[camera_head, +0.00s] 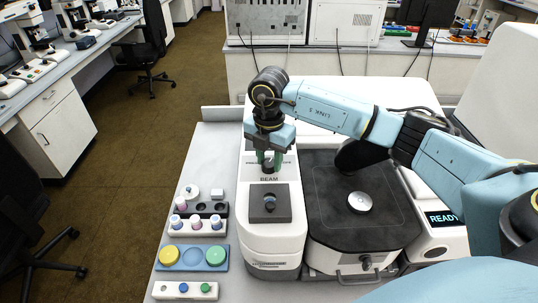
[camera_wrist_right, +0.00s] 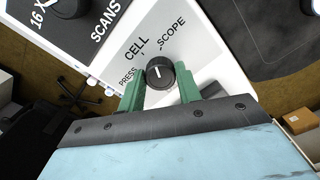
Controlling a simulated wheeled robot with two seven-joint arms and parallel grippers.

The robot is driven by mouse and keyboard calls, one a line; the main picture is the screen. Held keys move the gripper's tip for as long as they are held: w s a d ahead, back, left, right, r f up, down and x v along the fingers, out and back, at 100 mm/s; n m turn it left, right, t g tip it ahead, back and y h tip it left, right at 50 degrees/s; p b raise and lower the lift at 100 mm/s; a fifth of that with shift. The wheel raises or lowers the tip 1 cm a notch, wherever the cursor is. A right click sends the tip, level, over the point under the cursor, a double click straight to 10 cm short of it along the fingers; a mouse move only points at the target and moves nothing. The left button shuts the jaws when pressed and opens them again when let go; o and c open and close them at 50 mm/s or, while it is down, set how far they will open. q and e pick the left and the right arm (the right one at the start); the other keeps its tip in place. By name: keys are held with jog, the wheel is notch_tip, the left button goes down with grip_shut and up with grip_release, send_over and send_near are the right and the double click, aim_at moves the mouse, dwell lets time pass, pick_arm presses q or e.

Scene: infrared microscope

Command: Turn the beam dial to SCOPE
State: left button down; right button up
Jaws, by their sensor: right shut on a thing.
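The beam dial (camera_wrist_right: 160,73) is a small black knob with a white pointer mark. In the right wrist view the labels PRESS, CELL and SCOPE are printed around it on the white panel. The pointer mark looks turned roughly toward CELL, not SCOPE. My right gripper (camera_wrist_right: 160,88) has its two green fingers on either side of the dial and is shut on it. In the head view my right gripper (camera_head: 268,157) reaches down above the BEAM label, and its fingers partly hide the dial. My left gripper is not in view.
A dark panel with another knob (camera_head: 269,203) lies in front of the dial. The dark stage (camera_head: 330,217) with a round silver piece (camera_head: 360,202) is to its right. A READY display (camera_head: 444,217) is further right. Vials, a blue tray (camera_head: 193,257) and small parts stand at left.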

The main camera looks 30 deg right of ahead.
aim_at(269, 162)
jog(key=m+p, duration=0.2)
jog(key=m, duration=0.4)
jog(key=shift+r, duration=0.1)
dwell(0.5)
jog(key=o, duration=1)
notch_tip(269, 162, up, 13)
jog(key=b, duration=0.1)
jog(key=shift+r, duration=0.15)
